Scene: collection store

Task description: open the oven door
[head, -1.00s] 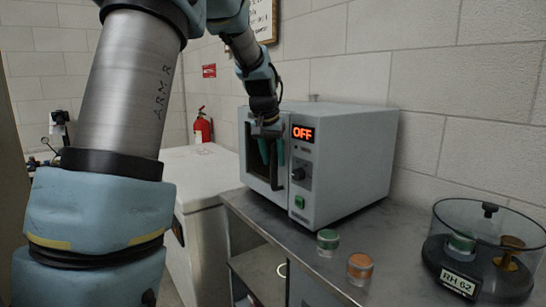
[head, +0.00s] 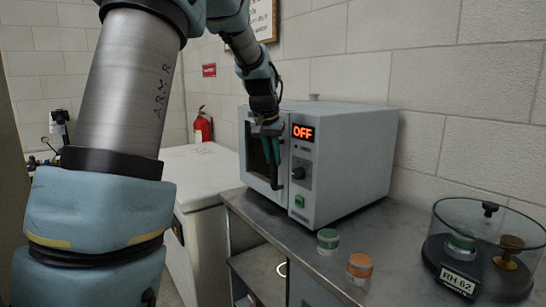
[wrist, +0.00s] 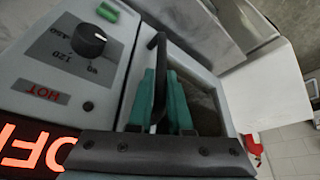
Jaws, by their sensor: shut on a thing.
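The oven (head: 345,160) is a grey box on a metal bench, with a lit red "OFF" display. Its door (head: 250,170) has a dark window and looks shut. My gripper (head: 272,160) is in front of the door's right side, its green fingers pointing down. In the wrist view, the black bar handle (wrist: 160,62) runs between the green fingers of my gripper (wrist: 163,100), and they are shut on it. The knob (wrist: 87,39) and the green button (wrist: 107,12) are beside the handle on the panel.
A clear round desiccator (head: 480,250) labelled "RH 62" is at right. A white cabinet (head: 200,175) and a red extinguisher (head: 202,128) are at left.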

